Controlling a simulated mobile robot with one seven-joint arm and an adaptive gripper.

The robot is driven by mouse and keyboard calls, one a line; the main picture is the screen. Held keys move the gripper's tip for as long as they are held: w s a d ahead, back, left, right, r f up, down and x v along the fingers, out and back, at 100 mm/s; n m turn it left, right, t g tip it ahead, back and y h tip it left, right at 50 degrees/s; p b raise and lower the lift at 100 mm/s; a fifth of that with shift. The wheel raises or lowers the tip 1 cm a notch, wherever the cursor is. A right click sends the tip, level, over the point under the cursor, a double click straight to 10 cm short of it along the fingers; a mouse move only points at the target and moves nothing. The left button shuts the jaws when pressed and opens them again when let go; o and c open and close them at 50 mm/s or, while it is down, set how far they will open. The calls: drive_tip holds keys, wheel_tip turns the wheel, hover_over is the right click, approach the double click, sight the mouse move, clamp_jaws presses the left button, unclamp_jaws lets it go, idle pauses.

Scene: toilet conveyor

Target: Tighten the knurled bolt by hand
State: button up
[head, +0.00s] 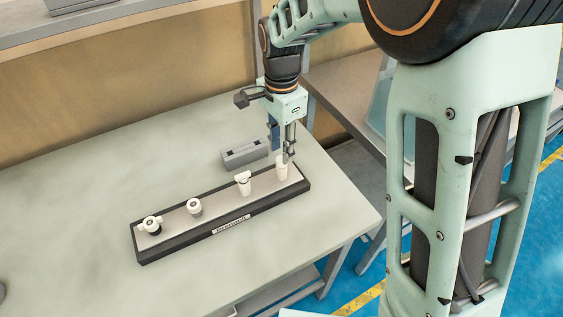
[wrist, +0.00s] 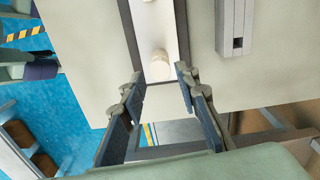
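A long dark-edged board with a light top plate (head: 218,200) lies on the table and bears several white bolt-like parts in a row. The one at its right end is a plain tall white cylinder (head: 281,168), probably the knurled bolt; the knurling is too small to make out. In the wrist view this cylinder (wrist: 160,63) stands near the plate's end, ahead of my fingertips and roughly centred between them. My gripper (wrist: 160,84) is open and empty. In the head view my gripper (head: 286,155) points down just above and behind the cylinder; contact cannot be told.
A T-topped white part (head: 243,182), a short round one (head: 194,206) and a knobbed one (head: 151,225) stand further left on the board. A grey block (head: 245,154) lies behind the board, close to my gripper. The table's left part is mostly clear.

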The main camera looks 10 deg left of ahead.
drive_tip(key=n, duration=0.6)
drive_tip(key=shift+p, duration=0.3)
drive_tip(key=n, duration=0.5)
drive_tip(key=shift+n+p, duration=0.35)
drive_tip(key=shift+n, duration=0.05)
drive_tip(key=n+p, duration=0.1)
drive_tip(key=n, duration=0.4)
drive_tip(key=n+p, duration=0.1)
drive_tip(key=n, duration=0.2)
drive_tip(key=shift+n, duration=0.4)
drive_tip(key=n+p, duration=0.1)
drive_tip(key=n, duration=0.2)
drive_tip(key=shift+r+p, duration=0.1)
drive_tip(key=shift+p, duration=0.3)
drive_tip(key=shift+n, duration=0.8)
drive_tip(key=shift+f, duration=0.25)
